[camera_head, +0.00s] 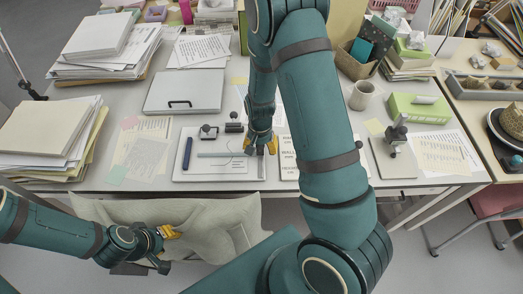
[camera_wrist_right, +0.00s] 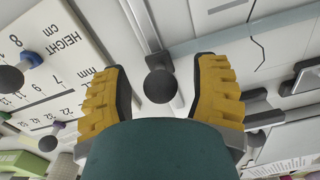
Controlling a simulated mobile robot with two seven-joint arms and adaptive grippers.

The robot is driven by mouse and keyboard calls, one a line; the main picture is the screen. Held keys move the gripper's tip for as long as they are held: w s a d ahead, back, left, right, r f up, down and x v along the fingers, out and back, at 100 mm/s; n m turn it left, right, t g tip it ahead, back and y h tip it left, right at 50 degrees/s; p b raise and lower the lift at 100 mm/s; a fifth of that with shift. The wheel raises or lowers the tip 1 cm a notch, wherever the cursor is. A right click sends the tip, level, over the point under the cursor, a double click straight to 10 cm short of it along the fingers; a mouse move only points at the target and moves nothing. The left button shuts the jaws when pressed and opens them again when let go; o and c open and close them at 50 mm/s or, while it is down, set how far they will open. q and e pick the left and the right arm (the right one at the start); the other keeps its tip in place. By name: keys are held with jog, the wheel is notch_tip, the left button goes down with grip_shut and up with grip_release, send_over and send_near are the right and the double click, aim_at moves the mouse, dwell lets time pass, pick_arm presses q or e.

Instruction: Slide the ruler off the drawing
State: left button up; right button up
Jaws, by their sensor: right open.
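My right gripper (camera_head: 262,147) is over the right part of the white drawing board (camera_head: 218,176). In the right wrist view it is open (camera_wrist_right: 160,85), its yellow fingers on either side of a dark round knob (camera_wrist_right: 158,86), not closed on it. A narrow grey bar (camera_wrist_right: 146,28), apparently the ruler, runs up from the knob. Beside it lies the pale drawing (camera_wrist_right: 268,45) with a thin dark jagged line. A thin grey strip (camera_head: 213,155) also lies across the board in the head view. My left gripper (camera_head: 170,232) is below the table's front edge; its jaw opening is unclear.
A dark blue tool (camera_head: 187,153) lies on the board's left. Small dark-knobbed blocks (camera_head: 209,131) stand behind. A printed height card (camera_wrist_right: 55,60) lies right of the board in the head view.

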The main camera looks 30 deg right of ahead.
jog(key=shift+f, duration=0.55)
jog(key=shift+c, duration=0.2)
grip_shut()
